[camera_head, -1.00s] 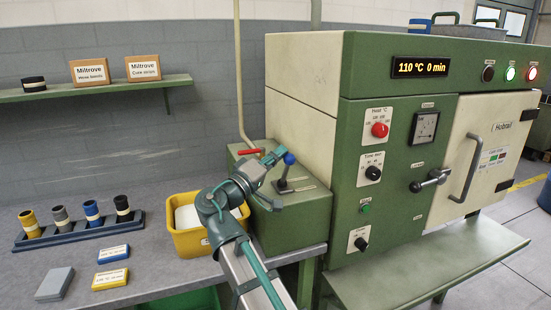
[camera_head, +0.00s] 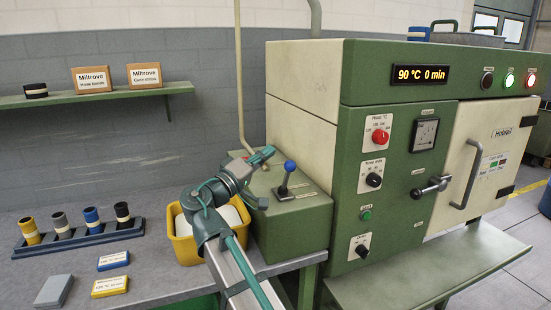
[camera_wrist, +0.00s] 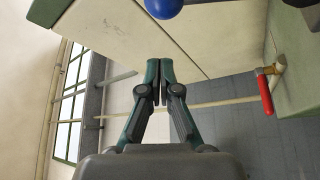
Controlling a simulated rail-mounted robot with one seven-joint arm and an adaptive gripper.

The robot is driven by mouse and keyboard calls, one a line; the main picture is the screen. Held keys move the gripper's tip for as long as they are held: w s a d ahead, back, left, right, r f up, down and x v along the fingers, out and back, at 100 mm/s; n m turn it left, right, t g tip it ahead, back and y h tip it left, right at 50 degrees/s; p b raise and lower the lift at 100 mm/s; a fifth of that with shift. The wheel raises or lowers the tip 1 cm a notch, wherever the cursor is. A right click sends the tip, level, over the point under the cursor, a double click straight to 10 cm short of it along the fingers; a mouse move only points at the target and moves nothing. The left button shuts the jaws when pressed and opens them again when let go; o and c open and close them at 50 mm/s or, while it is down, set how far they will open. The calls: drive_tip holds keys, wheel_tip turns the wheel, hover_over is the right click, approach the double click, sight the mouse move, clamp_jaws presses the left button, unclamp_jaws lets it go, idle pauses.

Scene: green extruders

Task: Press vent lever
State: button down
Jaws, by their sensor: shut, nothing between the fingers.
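A lever with a blue ball knob (camera_head: 290,165) stands on top of the green box (camera_head: 292,226) beside the oven. The knob also shows at the top of the wrist view (camera_wrist: 164,8). A red handle (camera_wrist: 265,93) on a pipe shows at the right of the wrist view; in the head view my arm hides it. I cannot read which of the two is marked as the vent. My gripper (camera_head: 268,152) is shut and empty, above the box and left of the blue knob, apart from it. Its closed fingertips (camera_wrist: 158,84) are clear of both in the wrist view.
The green oven (camera_head: 397,165) stands right of the box and its display (camera_head: 421,76) reads 90 °C 0 min. A yellow bin (camera_head: 185,246) sits under my arm. A rack with several rolls (camera_head: 77,240) stands left. A pipe (camera_head: 240,75) rises behind the box.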

drive_tip(key=v, duration=0.7)
drive_tip(key=shift+s+a+f, duration=0.15)
drive_tip(key=shift+s+a, duration=0.05)
drive_tip(key=shift+a, duration=0.1)
